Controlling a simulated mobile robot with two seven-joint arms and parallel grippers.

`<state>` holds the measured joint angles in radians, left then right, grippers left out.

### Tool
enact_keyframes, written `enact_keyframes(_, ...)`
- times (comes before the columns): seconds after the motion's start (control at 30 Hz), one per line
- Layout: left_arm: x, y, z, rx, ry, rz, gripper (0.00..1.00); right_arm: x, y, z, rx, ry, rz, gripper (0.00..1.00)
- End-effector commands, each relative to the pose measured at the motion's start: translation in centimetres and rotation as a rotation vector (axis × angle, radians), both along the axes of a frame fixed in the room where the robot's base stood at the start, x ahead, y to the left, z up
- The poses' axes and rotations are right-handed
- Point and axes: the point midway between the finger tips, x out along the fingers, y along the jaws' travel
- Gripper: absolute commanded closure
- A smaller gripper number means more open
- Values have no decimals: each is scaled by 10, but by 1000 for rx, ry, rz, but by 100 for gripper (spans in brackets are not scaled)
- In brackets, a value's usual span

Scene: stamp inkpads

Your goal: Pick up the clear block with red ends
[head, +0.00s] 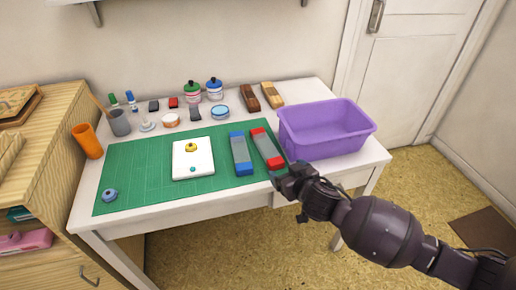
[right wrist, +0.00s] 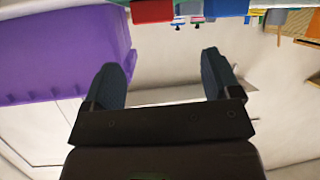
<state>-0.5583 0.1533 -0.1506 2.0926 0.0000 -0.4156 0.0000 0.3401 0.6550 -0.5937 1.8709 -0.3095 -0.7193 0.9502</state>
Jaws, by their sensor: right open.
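The clear block with red ends (head: 266,147) lies on the green cutting mat (head: 135,165), near its right edge, just left of the purple bin. A similar clear block with blue ends (head: 241,153) lies to its left. My right gripper (head: 279,181) is at the table's front edge, close to the near red end but apart from it. In the right wrist view the gripper (right wrist: 163,72) is open with nothing between its fingers. A red end (right wrist: 152,10) shows beyond them at the top, with a blue end (right wrist: 226,7) to its right. My left gripper is not in view.
A purple bin (head: 325,145) stands right of the red-ended block. A white pad (head: 192,172) with small knobbed things lies on the mat. Jars, inkpads and wooden blocks (head: 250,97) line the back. An orange cup (head: 87,141) stands at the left. The mat's left part is mostly clear.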

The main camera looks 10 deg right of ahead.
Motion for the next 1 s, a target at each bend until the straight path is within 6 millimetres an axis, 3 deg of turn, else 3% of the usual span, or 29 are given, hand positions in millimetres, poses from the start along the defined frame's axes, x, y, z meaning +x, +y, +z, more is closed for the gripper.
enact_keyframes(0.2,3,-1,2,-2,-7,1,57,4,-2,-3,81,18,-48,17)
enact_keyframes(0.5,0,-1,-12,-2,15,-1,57,38,3,-19,83,19,-47,17)
enact_keyframes(1.0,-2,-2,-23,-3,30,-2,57,73,4,-33,81,20,-46,17)
